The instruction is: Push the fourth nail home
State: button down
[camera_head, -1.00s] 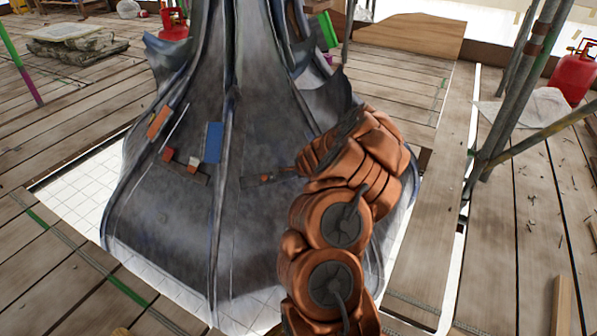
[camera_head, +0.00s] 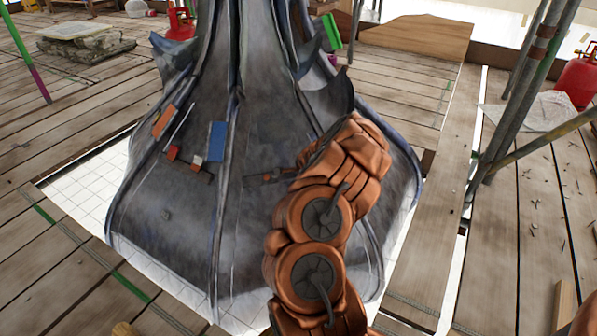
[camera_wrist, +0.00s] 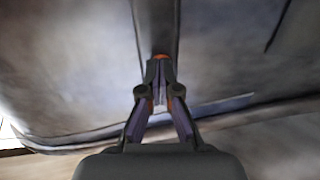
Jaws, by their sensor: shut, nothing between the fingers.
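The grey, flared metal spire base (camera_head: 165,235) fills the middle of the head view. A narrow dark strip with a small orange part (camera_head: 265,176) lies on its face, just left of my arm. In the wrist view my gripper (camera_wrist: 159,68) is shut and empty, its fingertips at a dark strip (camera_wrist: 156,25) running up the sheet. An orange spot (camera_wrist: 160,57) shows right at the tips; I cannot tell whether they touch it. No nail can be made out clearly. In the head view my arm hides the gripper's fingers.
On the spire's left face are an orange block (camera_head: 163,120), a blue block (camera_head: 217,142) and small red pieces (camera_head: 173,153). Scaffold poles (camera_head: 510,100) and a red gas cylinder (camera_head: 577,82) stand at the right. Plank flooring (camera_head: 60,185) surrounds the spire.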

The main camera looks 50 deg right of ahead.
jog(key=p+v, duration=0.6)
jog(key=v, duration=0.7)
jog(key=shift+r, duration=0.3)
jog(key=shift+s+a, duration=0.1)
jog(key=shift+a, duration=0.05)
